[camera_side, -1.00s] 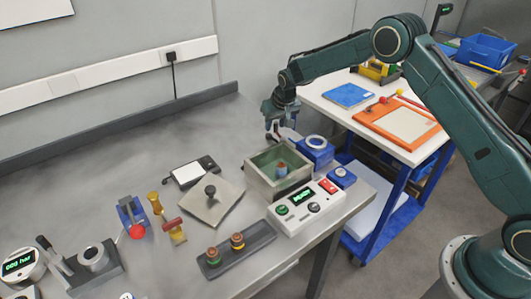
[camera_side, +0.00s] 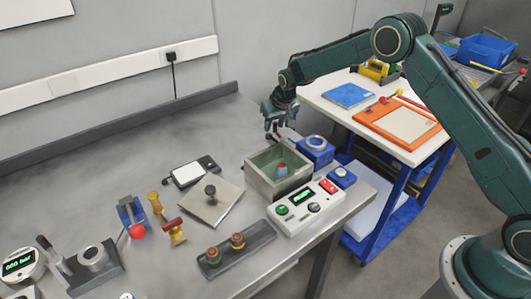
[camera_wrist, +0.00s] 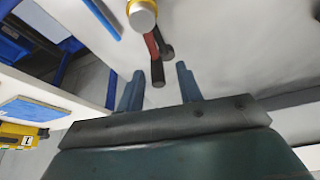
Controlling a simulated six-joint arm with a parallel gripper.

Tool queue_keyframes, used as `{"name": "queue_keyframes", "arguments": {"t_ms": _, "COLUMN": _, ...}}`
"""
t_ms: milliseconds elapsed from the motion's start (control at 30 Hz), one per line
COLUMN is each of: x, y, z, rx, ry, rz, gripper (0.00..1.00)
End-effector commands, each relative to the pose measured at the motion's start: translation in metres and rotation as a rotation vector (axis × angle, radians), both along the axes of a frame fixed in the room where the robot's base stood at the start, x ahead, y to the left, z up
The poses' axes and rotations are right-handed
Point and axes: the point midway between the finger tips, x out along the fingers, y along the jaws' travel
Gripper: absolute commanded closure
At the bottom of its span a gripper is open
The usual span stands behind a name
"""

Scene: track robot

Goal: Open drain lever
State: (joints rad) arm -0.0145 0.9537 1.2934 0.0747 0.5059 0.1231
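A lever with a red and dark handle (camera_wrist: 153,50) shows in the wrist view, beside a brass fitting with a pale round end (camera_wrist: 142,16). My gripper (camera_wrist: 158,78) is open, with its two blue-grey fingers apart. The handle's dark tip appears in the gap between the fingers; I cannot tell its depth or whether anything touches. In the side view, my gripper (camera_side: 273,134) is low behind the open grey-green tank (camera_side: 272,187). The lever is not clear there. A small blue and orange part (camera_side: 282,169) is inside the tank.
A blue block with a pale ring (camera_side: 317,146) stands close to the right of my gripper. A control box with buttons (camera_side: 306,207) is in front of the tank. A metal plate with a black knob (camera_side: 215,207) lies to the left. The back left of the bench is clear.

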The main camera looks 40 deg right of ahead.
Motion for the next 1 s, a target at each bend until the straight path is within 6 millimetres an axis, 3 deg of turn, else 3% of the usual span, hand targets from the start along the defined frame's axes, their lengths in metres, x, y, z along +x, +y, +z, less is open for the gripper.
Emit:
{"name": "queue_keyframes", "arguments": {"t_ms": 467, "x": -0.003, "y": 0.0, "z": 0.008, "rx": 0.0, "ry": 0.0, "rz": -0.002, "gripper": 0.64}}
{"name": "queue_keyframes", "arguments": {"t_ms": 667, "x": -0.01, "y": 0.001, "z": 0.026, "rx": 0.0, "ry": -0.002, "rz": -0.002, "gripper": 0.64}}
{"name": "queue_keyframes", "arguments": {"t_ms": 1000, "x": -0.029, "y": 0.004, "z": 0.073, "rx": 0.0, "ry": -0.002, "rz": -0.001, "gripper": 0.64}}
